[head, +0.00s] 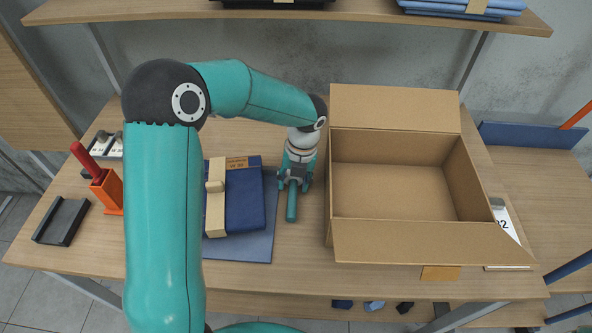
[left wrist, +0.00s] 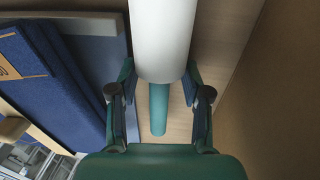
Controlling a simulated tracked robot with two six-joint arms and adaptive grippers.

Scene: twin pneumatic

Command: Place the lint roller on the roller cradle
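The lint roller has a white cylinder (left wrist: 163,40) and a thin teal handle (head: 291,205). The handle points toward the table's front edge, and the cylinder is hidden under my wrist in the head view. My left gripper (head: 295,181) is around the roller. In the left wrist view its fingertips (left wrist: 159,75) meet both sides of the white cylinder near the handle end, with no clear gap. Whether the roller touches the table cannot be told. A black tray-like holder (head: 62,221), which looks like the roller cradle, stands at the far left. My right gripper is out of view.
A large open cardboard box (head: 390,180) stands just right of my left gripper. Folded blue cloth (head: 245,205) with a tan band lies on its left on a blue-grey mat (head: 255,248). An orange holder (head: 110,192) with a red-handled tool stands near the cradle. A shelf (head: 290,13) runs above.

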